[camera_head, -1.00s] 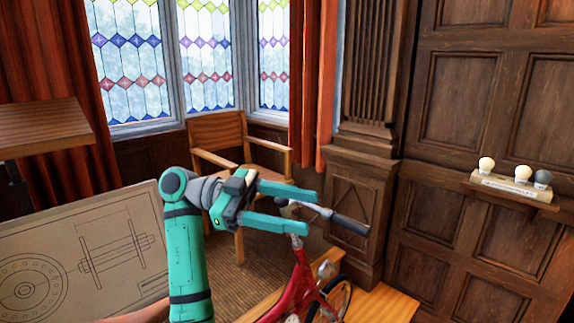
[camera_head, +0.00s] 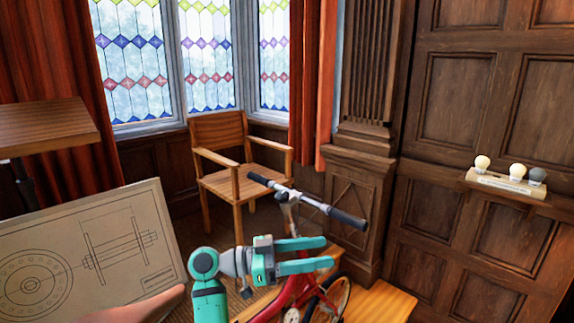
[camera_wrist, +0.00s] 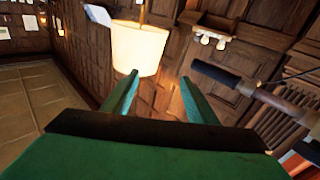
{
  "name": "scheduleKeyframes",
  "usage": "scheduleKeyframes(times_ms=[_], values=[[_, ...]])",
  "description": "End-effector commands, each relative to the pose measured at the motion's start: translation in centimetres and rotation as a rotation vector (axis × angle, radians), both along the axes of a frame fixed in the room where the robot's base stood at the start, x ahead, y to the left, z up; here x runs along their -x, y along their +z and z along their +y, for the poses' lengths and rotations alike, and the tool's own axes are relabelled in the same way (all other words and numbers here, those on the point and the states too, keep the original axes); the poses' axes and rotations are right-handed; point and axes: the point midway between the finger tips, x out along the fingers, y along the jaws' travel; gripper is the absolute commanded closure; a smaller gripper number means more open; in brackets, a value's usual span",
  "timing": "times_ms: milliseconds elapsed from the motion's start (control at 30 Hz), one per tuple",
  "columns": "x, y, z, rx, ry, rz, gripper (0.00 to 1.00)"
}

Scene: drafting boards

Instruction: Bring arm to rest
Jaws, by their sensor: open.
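My arm (camera_head: 209,300) rises from the bottom of the head view, and my gripper (camera_head: 326,254) points right from it. Its two teal fingers are apart with nothing between them. The gripper is in front of the red bicycle (camera_head: 296,287) in the picture and below its handlebar (camera_head: 318,207). I cannot tell whether it touches the frame. In the wrist view the open fingers (camera_wrist: 158,92) point toward wooden panelling, and a dark handlebar grip (camera_wrist: 215,74) is close by on the right.
A drafting board (camera_head: 160,212) with a wheel drawing stands at left, near a wooden table top (camera_head: 45,128). A wooden armchair (camera_head: 222,184) is behind the bicycle. A small shelf (camera_head: 506,190) with bulbs is on the right wall. A lampshade (camera_wrist: 138,48) shows in the wrist view.

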Motion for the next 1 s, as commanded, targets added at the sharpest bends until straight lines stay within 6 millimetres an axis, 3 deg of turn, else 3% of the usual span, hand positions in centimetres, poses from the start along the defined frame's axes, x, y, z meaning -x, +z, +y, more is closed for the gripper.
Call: scheduleKeyframes(times_ms=[33,233,467,767,1000], values=[[-0.4,-2.6,-0.7,0.01,0.042,0.05,0.47],[-1.5,-11.1,-2.7,0.033,0.221,0.219,0.47],[-0.8,-21.0,-3.7,0.041,0.432,0.388,0.47],[3.3,-32.4,-3.1,0.029,0.712,0.551,0.47],[9.0,-39.6,-1.7,-0.004,0.924,0.627,0.47]])
